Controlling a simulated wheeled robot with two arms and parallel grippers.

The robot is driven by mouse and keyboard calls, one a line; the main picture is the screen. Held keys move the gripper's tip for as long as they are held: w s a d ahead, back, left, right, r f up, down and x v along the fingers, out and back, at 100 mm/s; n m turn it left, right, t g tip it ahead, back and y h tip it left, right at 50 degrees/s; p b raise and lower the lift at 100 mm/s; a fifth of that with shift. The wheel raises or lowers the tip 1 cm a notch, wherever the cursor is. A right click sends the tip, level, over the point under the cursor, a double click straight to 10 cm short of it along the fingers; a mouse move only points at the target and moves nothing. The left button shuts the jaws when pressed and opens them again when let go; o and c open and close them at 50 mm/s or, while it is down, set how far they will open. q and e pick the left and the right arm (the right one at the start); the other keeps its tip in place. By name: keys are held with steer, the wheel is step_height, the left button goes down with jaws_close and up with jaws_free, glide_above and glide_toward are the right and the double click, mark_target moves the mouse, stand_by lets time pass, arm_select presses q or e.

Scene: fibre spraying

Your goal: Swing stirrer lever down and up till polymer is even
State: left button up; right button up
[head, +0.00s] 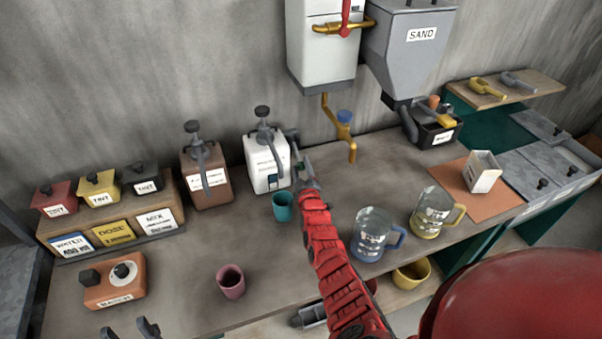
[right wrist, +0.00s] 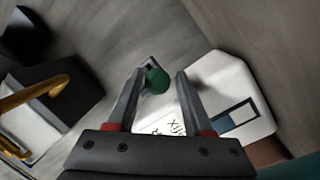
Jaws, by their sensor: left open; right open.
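The white container (head: 266,165) with a dark cap and a blue-striped label stands against the wall, left of the middle. It also shows in the right wrist view (right wrist: 235,95). A short grey lever with a green knob (right wrist: 157,81) is in the right wrist view. My right gripper (head: 298,160) is at the container's right side. Its fingers (right wrist: 155,82) are apart, with the knob between their tips; I cannot tell whether they touch it. My left gripper (head: 130,329) is open and empty, partly cut off at the bottom left. The polymer is not visible.
A brown dispenser (head: 206,178) stands left of the white container. A teal cup (head: 283,207) is just in front, close to my right arm. A pink cup (head: 231,281) and two jugs, blue-handled (head: 370,236) and yellow-handled (head: 431,213), stand on the bench.

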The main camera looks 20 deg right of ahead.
steer(key=shift+w+d+r, duration=0.1)
steer(key=shift+w+d, duration=0.05)
steer(key=shift+w, duration=0.25)
jaws_close()
stand_by(1.3)
